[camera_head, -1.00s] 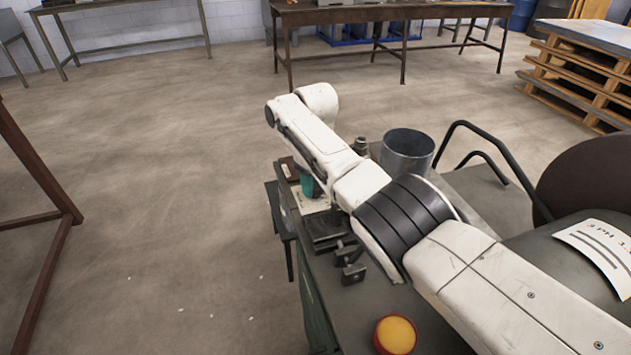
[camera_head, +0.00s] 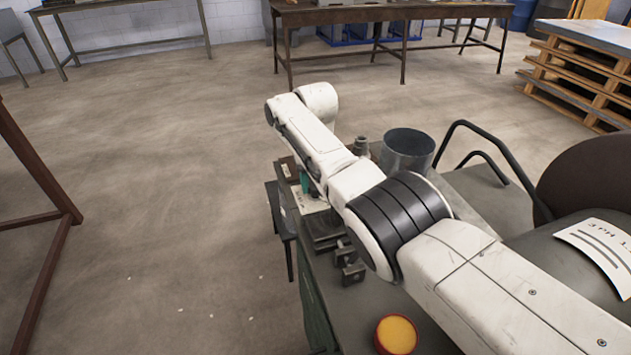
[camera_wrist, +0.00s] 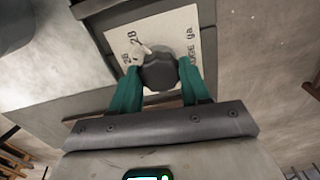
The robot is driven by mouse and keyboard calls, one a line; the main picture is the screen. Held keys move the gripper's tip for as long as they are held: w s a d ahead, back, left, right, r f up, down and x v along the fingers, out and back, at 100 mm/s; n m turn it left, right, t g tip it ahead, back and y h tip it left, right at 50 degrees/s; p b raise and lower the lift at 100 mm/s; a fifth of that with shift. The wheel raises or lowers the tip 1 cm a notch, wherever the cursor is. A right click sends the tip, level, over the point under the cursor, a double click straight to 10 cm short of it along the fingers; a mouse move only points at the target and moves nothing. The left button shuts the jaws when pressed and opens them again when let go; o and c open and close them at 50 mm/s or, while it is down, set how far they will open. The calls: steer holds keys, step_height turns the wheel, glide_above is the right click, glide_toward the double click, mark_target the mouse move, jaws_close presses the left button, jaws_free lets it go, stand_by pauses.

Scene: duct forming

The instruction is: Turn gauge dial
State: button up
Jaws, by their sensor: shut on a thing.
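The gauge dial (camera_wrist: 160,70) is a dark round knob with a pale pointer at its upper left, in the wrist view. It sits on a cream plate (camera_wrist: 125,36) printed with numbers and the word "GAUGE". My gripper (camera_wrist: 160,76) has its two teal fingers on either side of the dial and is shut on it. In the head view my arm hides the dial; a bit of teal finger (camera_head: 305,182) and part of the cream plate show beside the arm.
A grey metal cylinder (camera_head: 407,150) stands on the bench just right of my arm. A yellow-topped red button (camera_head: 396,335) is at the near edge. A black tubular handle (camera_head: 495,150) rises at the right. Open floor (camera_head: 150,180) lies to the left.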

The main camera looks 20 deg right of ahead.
steer(key=shift+r, duration=0.1)
steer(key=o, duration=1)
steer(key=shift+o, duration=0.2)
step_height(320, 180, up, 11)
steer(key=p, duration=0.1)
steer(key=shift+p, duration=0.4)
